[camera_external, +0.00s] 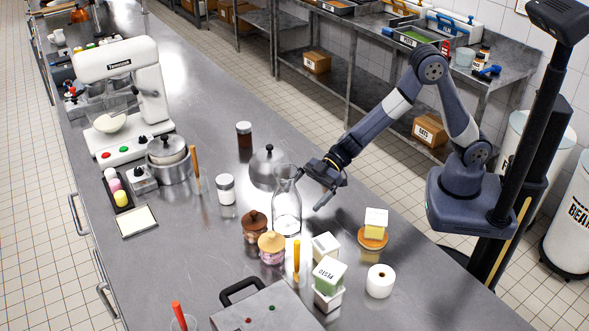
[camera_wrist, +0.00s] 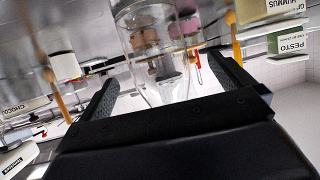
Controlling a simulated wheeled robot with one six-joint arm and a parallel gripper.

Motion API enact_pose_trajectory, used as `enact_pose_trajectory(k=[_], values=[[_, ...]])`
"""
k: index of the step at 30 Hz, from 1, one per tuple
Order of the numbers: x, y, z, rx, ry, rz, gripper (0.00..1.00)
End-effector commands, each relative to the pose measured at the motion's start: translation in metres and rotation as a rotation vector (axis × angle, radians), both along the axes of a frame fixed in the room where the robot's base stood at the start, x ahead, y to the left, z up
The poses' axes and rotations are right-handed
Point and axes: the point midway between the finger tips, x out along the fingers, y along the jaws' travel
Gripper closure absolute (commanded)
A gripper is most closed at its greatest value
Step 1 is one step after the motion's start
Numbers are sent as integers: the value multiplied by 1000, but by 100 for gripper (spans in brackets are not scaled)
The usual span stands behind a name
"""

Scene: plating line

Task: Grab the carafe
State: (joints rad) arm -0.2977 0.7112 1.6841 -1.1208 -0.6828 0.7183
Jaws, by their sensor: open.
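The carafe (camera_external: 287,212) is clear glass with a narrow neck and stands upright on the steel counter. In the wrist view the carafe (camera_wrist: 163,88) shows in the gap between my two dark fingers. My gripper (camera_external: 311,187) is open, just right of the carafe's neck and upper body, with its fingers pointing toward it. In the wrist view my gripper (camera_wrist: 163,80) has a finger on either side of the glass. I cannot tell whether either finger touches it.
Near the carafe are a brown lidded jar (camera_external: 255,228), a pink jar with a tan lid (camera_external: 271,256) and a metal dome lid (camera_external: 267,178). A white container (camera_external: 325,247), a pesto box (camera_external: 329,273) and a white roll (camera_external: 380,284) stand in front.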

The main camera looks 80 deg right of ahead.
Motion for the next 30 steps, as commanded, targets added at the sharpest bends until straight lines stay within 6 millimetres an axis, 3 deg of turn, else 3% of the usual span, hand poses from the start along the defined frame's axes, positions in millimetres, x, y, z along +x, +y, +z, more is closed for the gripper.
enact_pose_trajectory(k=[19, 30], values=[[43, 52, -17, 0, 0, 2, 0], [47, 57, -20, 1, -1, 1, 2]])
